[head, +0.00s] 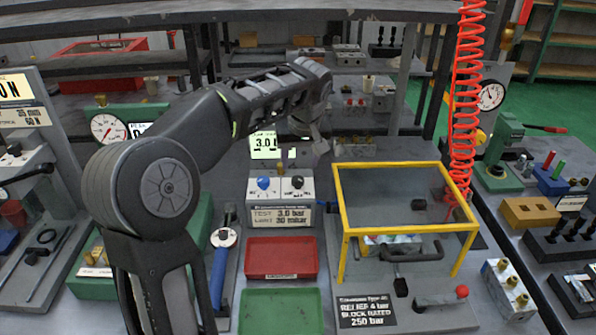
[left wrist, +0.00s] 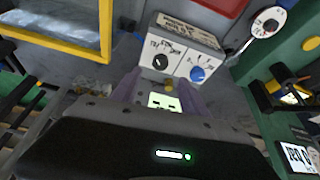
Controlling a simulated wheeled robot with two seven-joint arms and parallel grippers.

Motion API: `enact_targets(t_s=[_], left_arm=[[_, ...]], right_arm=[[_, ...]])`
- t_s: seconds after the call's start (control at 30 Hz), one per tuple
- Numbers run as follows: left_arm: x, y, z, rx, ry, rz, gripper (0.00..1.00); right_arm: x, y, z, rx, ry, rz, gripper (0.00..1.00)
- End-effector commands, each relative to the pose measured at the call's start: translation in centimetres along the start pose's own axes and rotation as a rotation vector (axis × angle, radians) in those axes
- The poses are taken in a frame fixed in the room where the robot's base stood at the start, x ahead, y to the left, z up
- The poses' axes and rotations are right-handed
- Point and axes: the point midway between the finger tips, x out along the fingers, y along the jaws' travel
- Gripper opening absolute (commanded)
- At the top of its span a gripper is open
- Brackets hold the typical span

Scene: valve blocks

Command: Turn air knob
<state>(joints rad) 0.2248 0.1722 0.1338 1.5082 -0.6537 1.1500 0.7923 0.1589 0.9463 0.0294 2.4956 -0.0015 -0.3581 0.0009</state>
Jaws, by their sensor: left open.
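A light grey control box (head: 280,205) stands on the bench in the middle of the head view. It carries a blue knob (head: 263,184) on the left and a black knob (head: 297,182) on the right. Which one is the air knob cannot be read. The left wrist view shows the black knob (left wrist: 160,62) and the blue knob (left wrist: 197,74) just beyond the fingers. A lit display (head: 265,145) reading 3.0 is behind the box. My left gripper (head: 314,146) is open, behind and above the box, apart from both knobs; its fingers (left wrist: 160,88) show empty.
A yellow-framed guard (head: 405,170) stands right of the box. A red tray (head: 281,257) and a green tray (head: 280,311) lie in front. A blue-handled tool (head: 220,265) lies left. A red coiled hose (head: 466,100) hangs at right.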

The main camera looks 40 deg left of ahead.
Motion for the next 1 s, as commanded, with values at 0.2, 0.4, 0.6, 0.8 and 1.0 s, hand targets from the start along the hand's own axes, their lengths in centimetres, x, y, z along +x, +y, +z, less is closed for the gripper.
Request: enact_targets(t_s=[0.2,0.4,0.6,0.8,1.0], left_arm=[[0.0,0.0,0.0,0.001,0.0,0.0,0.52],[1.0,0.0,0.0,0.001,-0.001,0.0,0.52],[3.9,0.0,0.1,0.001,-0.004,-0.001,0.52],[6.7,0.0,0.0,0.001,-0.002,0.0,0.52],[7.8,0.0,0.0,0.0,-0.001,0.001,0.52]], right_arm=[[-0.1,0.0,0.0,0.001,0.0,0.0,0.36],[-0.1,0.0,0.0,0.0,0.0,0.0,0.36],[-0.3,-0.1,0.0,0.0,0.0,0.0,0.36],[-0.5,-0.2,0.0,0.0,0.0,0.0,0.36],[-0.5,-0.2,0.0,0.0,0.0,0.0,0.36]])
